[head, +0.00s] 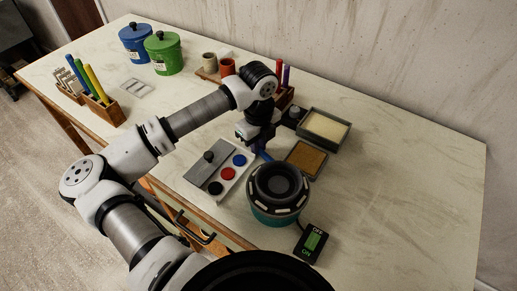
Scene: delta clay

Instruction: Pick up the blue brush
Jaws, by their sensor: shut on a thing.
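My gripper (257,143) points down over the middle of the table, between the paint palette and the wheel. It is shut on the blue brush (263,155), of which a short blue part shows just below the fingers. The rest of the brush is hidden by the gripper and my wrist. I cannot tell whether the brush touches the table.
A white palette (229,186) with black, red and blue pots lies left of the gripper. A round wheel (277,213) and an on/off switch box (310,244) stand in front. A brown tray (306,158) and sponge tray (341,145) lie right. The table's right side is clear.

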